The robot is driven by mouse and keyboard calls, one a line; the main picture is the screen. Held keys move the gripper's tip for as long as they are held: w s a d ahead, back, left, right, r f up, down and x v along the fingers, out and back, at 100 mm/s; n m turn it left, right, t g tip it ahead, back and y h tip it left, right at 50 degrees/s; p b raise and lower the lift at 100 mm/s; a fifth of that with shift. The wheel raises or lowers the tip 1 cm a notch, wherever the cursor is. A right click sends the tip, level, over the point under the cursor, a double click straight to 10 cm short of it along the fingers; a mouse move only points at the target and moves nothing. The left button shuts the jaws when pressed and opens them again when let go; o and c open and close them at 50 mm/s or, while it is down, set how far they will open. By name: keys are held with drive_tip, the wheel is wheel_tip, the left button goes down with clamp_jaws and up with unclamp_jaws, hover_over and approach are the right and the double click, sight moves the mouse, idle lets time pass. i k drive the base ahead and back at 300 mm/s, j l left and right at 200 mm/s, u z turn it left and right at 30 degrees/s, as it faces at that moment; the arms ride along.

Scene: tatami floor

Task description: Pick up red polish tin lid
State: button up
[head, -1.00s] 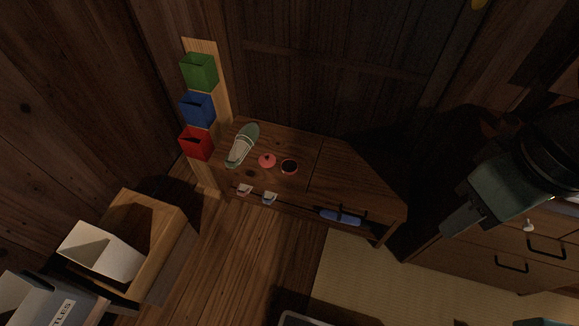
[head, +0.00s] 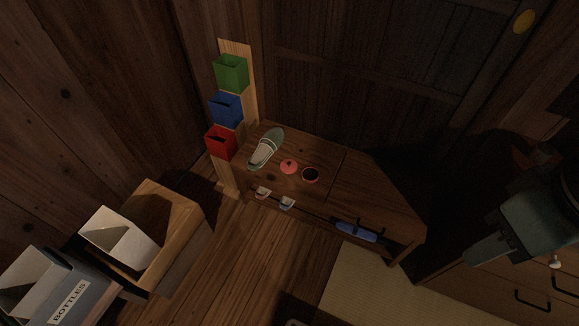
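The red polish tin lid (head: 289,167), a small red disc with what looks like a knob, lies on the low wooden bench (head: 345,196). Right beside it sits the open round tin (head: 310,175) with a red rim and dark inside. A green and white shoe (head: 266,149) lies to the lid's left. My gripper (head: 474,257) is at the right of the head view, far from the lid and in front of the drawer cabinet. Its fingers are dark and seen at an angle, so I cannot tell whether they are open.
Green (head: 231,73), blue (head: 226,109) and red (head: 220,143) boxes hang on a board behind the bench's left end. A blue brush-like object (head: 357,231) and two small pale items sit at the bench's front. Wooden floor before the bench is clear.

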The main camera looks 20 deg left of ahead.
sight(288, 165)
drive_tip(key=i+j, duration=0.55)
drive_tip(key=i, duration=0.2)
drive_tip(key=u, duration=0.5)
drive_tip(key=i+u, duration=0.15)
drive_tip(key=u, duration=0.35)
drive_tip(key=i+u, duration=0.1)
drive_tip(key=u, duration=1.15)
